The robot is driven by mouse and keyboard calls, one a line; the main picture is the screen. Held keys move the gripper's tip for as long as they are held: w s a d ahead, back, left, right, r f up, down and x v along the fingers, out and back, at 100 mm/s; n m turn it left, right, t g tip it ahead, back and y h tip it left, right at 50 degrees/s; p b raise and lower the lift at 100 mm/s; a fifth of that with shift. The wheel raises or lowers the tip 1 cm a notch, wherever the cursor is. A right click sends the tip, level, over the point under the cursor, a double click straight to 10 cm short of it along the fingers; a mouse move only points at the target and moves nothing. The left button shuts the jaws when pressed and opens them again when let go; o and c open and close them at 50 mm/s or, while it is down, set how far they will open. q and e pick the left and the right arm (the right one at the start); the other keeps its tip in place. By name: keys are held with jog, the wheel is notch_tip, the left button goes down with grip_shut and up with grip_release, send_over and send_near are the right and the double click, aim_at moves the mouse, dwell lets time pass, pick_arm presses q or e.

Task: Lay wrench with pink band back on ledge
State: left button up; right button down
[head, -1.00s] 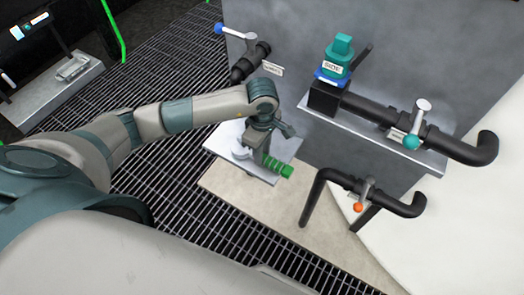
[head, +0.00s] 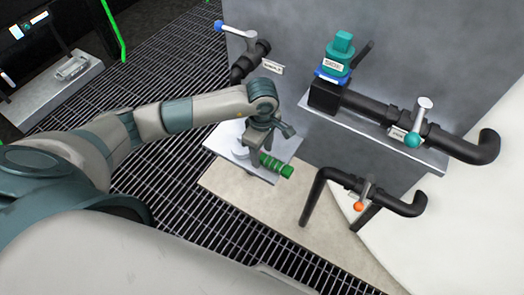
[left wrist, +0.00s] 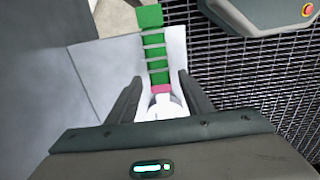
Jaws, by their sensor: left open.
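The wrench has a green ribbed handle (head: 278,166); in the left wrist view its handle (left wrist: 152,45), pink band (left wrist: 161,89) and pale metal head (left wrist: 163,108) show. It appears to lie on the light grey ledge (head: 225,140), with the handle reaching toward the ledge's right edge. My left gripper (head: 260,150) is right over the wrench. In the left wrist view its open fingers (left wrist: 158,100) stand on either side of the pink band and head, with gaps between. Part of the head is hidden by the gripper. My right gripper is not in view.
A grey wall block (head: 290,50) stands behind the ledge. To its right, a shelf (head: 420,155) carries black pipe with a teal-topped valve (head: 337,55). A lower black pipe with an orange knob (head: 359,206) stands at right. Grated floor (head: 190,205) lies in front.

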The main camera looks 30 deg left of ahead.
pick_arm(q)
notch_tip(320, 180, up, 18)
jog(key=shift+f, duration=0.25)
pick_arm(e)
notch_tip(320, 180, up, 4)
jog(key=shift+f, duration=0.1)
